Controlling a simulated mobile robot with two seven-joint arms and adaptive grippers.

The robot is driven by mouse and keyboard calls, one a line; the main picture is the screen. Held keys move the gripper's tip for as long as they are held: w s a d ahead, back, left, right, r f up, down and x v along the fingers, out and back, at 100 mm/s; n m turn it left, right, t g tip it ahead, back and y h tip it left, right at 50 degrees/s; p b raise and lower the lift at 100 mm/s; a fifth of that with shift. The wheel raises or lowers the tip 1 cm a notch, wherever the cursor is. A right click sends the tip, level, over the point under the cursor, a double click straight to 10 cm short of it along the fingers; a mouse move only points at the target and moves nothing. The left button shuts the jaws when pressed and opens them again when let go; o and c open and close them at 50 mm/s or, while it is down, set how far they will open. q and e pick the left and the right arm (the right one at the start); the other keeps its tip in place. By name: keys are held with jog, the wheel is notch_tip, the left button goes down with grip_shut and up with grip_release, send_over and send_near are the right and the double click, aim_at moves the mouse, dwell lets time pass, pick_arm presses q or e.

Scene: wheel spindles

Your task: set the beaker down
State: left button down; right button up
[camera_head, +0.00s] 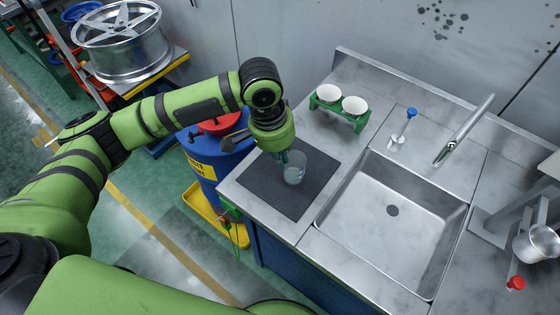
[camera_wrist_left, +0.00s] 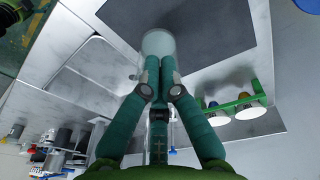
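A clear glass beaker (camera_head: 294,168) is over the dark mat (camera_head: 268,190) on the counter left of the sink. It looks upright; I cannot tell whether its base touches the mat. My left gripper (camera_head: 284,157) comes down at the beaker's upper left side. In the left wrist view, its green fingers (camera_wrist_left: 158,62) meet closely at the wall of the beaker (camera_wrist_left: 158,42) and appear shut on it. The fingertips are partly hidden in the head view. The dark mat (camera_wrist_left: 205,25) lies beyond the beaker in the wrist view. My right gripper is not in view.
A steel sink (camera_head: 392,220) with a faucet (camera_head: 465,128) is right of the mat. A green rack (camera_head: 338,112) with two white cups stands behind. A blue drum (camera_head: 205,160) is left of the counter. A metal cup (camera_head: 537,245) is at far right.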

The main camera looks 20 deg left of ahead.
pick_arm(q)
notch_tip(320, 180, down, 4)
jog(key=shift+a+f+p, duration=0.1)
jog(key=shift+p, duration=0.55)
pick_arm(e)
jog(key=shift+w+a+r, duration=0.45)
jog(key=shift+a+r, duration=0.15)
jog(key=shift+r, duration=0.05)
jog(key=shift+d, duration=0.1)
pick_arm(q)
jog(key=c, duration=1.4)
grip_release()
jog(key=shift+c, duration=0.2)
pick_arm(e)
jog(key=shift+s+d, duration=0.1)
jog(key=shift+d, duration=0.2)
